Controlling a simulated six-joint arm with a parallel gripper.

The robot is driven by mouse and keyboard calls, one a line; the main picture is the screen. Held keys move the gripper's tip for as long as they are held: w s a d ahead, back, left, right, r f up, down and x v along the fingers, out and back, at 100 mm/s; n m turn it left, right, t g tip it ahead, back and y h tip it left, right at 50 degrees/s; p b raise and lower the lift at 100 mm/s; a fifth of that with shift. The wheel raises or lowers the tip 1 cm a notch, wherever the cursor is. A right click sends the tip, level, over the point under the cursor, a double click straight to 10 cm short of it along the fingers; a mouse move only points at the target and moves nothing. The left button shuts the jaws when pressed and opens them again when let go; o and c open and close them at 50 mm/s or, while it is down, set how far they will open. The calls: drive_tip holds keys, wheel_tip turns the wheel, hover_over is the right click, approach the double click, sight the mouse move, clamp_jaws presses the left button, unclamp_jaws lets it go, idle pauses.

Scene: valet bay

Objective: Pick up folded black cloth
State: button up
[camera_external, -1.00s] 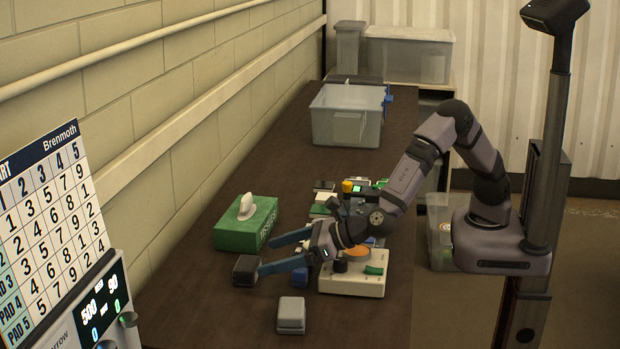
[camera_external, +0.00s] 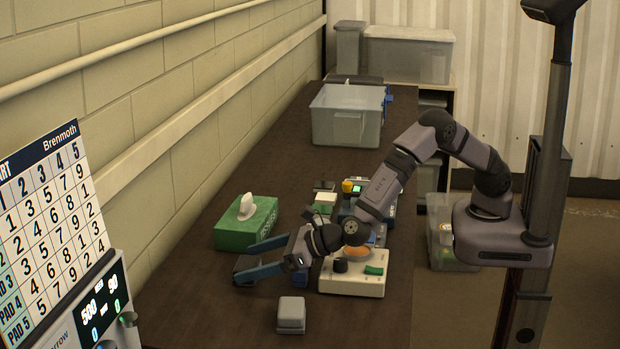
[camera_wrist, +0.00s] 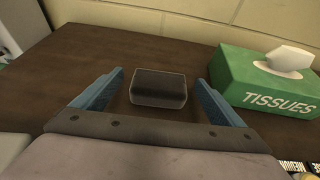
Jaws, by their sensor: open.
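The folded black cloth (camera_wrist: 160,86) lies on the dark table as a small block with a black top and greyish sides. In the wrist view it sits between and just beyond the two blue fingers of my gripper (camera_wrist: 158,95), which is open and empty. In the external view my gripper (camera_external: 262,262) is low over the table. There the cloth (camera_external: 247,265) is partly covered by the fingers. I cannot tell whether a finger touches it.
A green tissue box (camera_external: 246,224) stands close by, near the wall; it is right of the fingers in the wrist view (camera_wrist: 268,82). A grey block (camera_external: 291,313) lies nearer the camera. A cream device (camera_external: 353,284) stands under my wrist. A clear bin (camera_external: 346,118) is farther back.

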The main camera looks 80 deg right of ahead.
drive_tip(key=shift+c, duration=0.3)
drive_tip(key=c, duration=1.1)
drive_tip(key=shift+r, duration=0.1)
